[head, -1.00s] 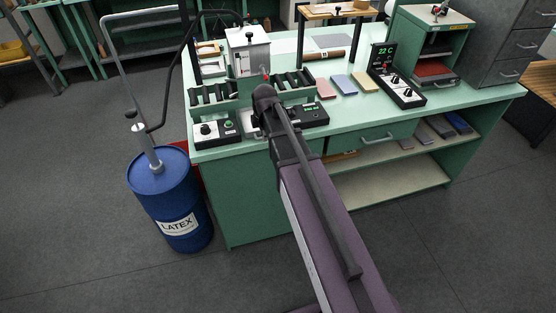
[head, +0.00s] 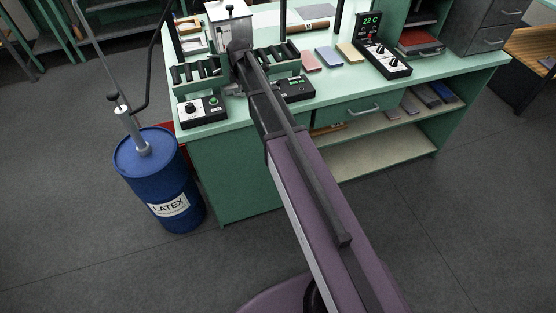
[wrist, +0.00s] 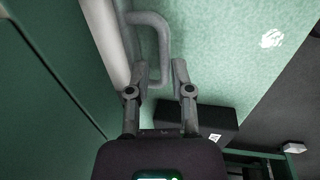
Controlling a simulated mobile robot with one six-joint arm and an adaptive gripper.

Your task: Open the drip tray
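In the wrist view a grey bent bar handle (wrist: 162,35) stands out beside a pale rounded edge, which may be the drip tray's front. My gripper (wrist: 160,72) is open, its two fingers apart. The lower end of the handle lies near the left finger, around the gap; I cannot tell whether it is between the fingers or touching. A small grey part (head: 232,89) shows beside the arm at the machine's front; the tray itself is not clearly seen.
A control box (head: 202,110) with knobs stands at the bench's front left, and another box (head: 297,88) right of my arm. A blue latex drum (head: 160,180) stands on the floor at left. A drawer handle (head: 363,109) sits on the bench front.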

